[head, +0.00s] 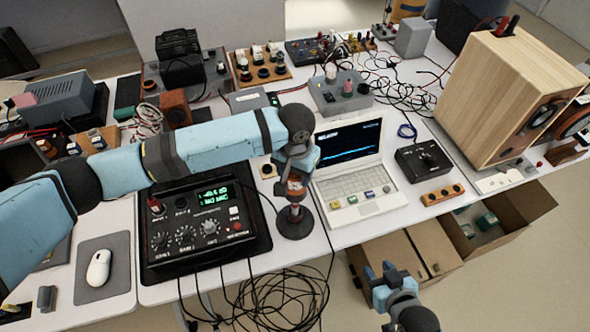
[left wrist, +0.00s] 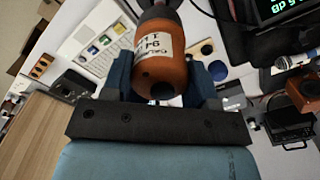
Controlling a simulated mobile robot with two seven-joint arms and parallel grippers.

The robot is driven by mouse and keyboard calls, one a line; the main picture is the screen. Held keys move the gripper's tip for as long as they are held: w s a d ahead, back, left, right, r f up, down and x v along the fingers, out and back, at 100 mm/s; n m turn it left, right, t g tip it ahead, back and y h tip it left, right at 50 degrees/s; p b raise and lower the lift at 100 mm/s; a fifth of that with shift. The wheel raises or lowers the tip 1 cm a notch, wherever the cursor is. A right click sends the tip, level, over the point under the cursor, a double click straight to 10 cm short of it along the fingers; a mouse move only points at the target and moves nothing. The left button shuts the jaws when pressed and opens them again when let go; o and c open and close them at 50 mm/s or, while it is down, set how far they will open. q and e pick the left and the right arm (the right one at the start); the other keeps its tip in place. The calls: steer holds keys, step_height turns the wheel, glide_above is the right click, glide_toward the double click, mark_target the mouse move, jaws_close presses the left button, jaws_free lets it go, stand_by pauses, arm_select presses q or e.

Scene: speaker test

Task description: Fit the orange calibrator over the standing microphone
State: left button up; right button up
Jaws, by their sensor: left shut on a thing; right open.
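The orange calibrator (head: 296,187), a cylinder with a white label, is held upright by my left gripper (head: 297,172) directly over the round dark base of the microphone stand (head: 293,224). In the left wrist view the calibrator (left wrist: 165,62) sits between the blue fingers of my left gripper (left wrist: 162,82). A dark stand part (left wrist: 157,8) shows beyond its far end. The microphone itself is hidden; I cannot tell how far the calibrator is around it. My right gripper (head: 388,284) is open and empty, in front of the table, above the cardboard boxes.
A black meter (head: 203,230) with a green display stands left of the stand. A white laptop (head: 355,175) stands close on the right. Loose black cables (head: 280,297) hang at the table's front edge. A wooden speaker (head: 500,95) stands far right. Instruments crowd the back.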

arm_select(q)
steer(key=shift+f, duration=0.5)
stand_by(0.7)
steer(key=o, duration=1.2)
steer(key=shift+c, duration=0.2)
step_height(320, 180, up, 14)
steer(key=b, duration=0.1)
